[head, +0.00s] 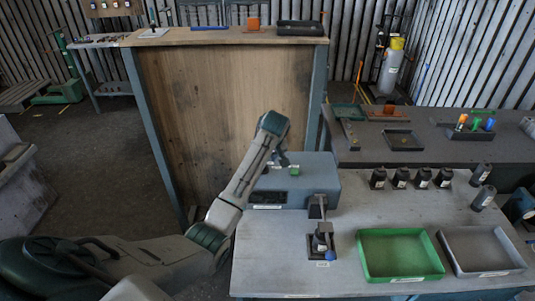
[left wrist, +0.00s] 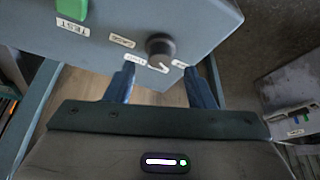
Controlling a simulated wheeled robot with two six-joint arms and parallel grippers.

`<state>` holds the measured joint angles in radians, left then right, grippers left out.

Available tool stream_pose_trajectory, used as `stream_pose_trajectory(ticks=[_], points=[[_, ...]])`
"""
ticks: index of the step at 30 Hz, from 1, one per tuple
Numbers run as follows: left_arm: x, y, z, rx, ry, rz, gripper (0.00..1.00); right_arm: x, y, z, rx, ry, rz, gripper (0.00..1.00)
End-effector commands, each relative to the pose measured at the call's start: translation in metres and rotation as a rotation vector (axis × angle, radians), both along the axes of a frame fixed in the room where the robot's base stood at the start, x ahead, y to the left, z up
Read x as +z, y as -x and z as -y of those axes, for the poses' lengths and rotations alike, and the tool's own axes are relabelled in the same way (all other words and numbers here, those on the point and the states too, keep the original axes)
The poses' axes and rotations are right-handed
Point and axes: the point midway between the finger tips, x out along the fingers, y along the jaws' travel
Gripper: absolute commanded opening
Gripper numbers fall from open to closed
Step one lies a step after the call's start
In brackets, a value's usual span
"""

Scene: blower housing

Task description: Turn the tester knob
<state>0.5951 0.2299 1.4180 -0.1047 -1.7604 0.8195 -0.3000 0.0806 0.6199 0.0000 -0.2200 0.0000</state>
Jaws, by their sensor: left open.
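The tester (head: 310,188) is a blue-grey box on the workbench. In the left wrist view its panel (left wrist: 205,22) carries a dark round knob (left wrist: 160,46) with a pale pointer line and small white labels around it. A green button (left wrist: 72,9) sits by a label reading TEST; it also shows in the head view (head: 294,170). My left gripper (left wrist: 159,70) is open, its two blue fingers spread either side of the knob's line and empty. The knob appears just beyond the fingertips; I cannot tell whether they touch it. My arm hides the knob in the head view. My right gripper is not in view.
A small dark fixture (head: 321,243) stands in front of the tester. A green tray (head: 402,277) and a grey tray (head: 484,271) lie to its right. Several black parts (head: 400,178) stand behind them. A tall wooden-panelled bench (head: 220,110) rises behind the tester.

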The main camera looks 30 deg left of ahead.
Motion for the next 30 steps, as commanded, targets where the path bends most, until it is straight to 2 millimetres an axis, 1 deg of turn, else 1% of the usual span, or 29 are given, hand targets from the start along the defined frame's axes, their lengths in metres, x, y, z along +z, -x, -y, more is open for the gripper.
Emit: stream_pose_trajectory(ticks=[1,3,9,12,18,30], points=[[0.008,0.001,0.004,-0.001,-0.001,0.008,0.49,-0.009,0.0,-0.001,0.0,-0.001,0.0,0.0],[0.021,0.005,0.008,-0.001,-0.001,0.008,0.49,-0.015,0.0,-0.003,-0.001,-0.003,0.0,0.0],[0.054,0.012,0.02,-0.002,0.0,0.005,0.49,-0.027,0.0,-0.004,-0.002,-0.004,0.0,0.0],[0.064,0.014,0.023,-0.001,0.0,0.003,0.49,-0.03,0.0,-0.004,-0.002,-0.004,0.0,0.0],[0.071,0.017,0.024,0.001,-0.001,0.001,0.49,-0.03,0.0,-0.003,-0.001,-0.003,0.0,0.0],[0.07,0.016,0.024,0.0,0.0,0.001,0.49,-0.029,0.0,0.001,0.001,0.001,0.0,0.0]])
